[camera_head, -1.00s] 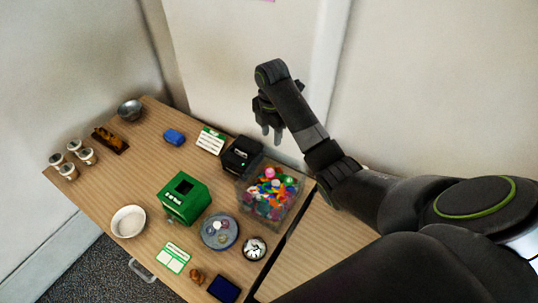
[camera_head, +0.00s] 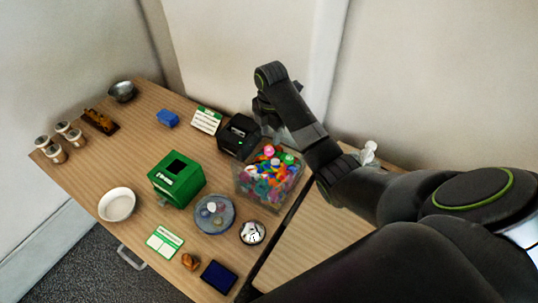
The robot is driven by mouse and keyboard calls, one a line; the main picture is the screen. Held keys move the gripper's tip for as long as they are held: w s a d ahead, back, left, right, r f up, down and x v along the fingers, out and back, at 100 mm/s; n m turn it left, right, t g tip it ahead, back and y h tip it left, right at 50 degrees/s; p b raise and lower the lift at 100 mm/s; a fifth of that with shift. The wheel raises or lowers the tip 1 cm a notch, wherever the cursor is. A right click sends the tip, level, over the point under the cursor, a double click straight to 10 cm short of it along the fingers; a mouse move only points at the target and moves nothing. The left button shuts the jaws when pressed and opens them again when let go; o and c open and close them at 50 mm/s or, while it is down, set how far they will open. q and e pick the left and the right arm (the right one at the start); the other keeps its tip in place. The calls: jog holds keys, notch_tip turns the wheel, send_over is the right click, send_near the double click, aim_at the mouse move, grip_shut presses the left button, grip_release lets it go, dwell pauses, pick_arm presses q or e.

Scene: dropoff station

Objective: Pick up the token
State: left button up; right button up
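I cannot single out the token for certain. A round grey-blue dish (camera_head: 227,226) on the table holds a few small pale, roundish pieces (camera_head: 211,207). A clear bin (camera_head: 243,186) to its right is full of small colourful pieces (camera_head: 268,178). My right gripper (camera_head: 274,127) hangs by the far side of the bin, near the black box. Its fingers look apart, with nothing seen between them, though they are dark and partly blurred. My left gripper is out of view.
Around these stand a green box (camera_head: 181,190), black box (camera_head: 238,140), white bowl (camera_head: 117,204), small round bowl (camera_head: 253,232), dark blue pad (camera_head: 218,277) and green-white cards (camera_head: 164,242). A wall rises behind. A whitish object (camera_head: 369,152) stands behind my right arm.

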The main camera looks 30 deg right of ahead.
aim_at(270, 148)
jog(key=shift+w+f+p, duration=0.1)
jog(key=shift+f+p, duration=0.55)
jog(key=shift+f, duration=2.45)
jog(key=shift+a, duration=0.1)
jog(key=c, duration=0.7)
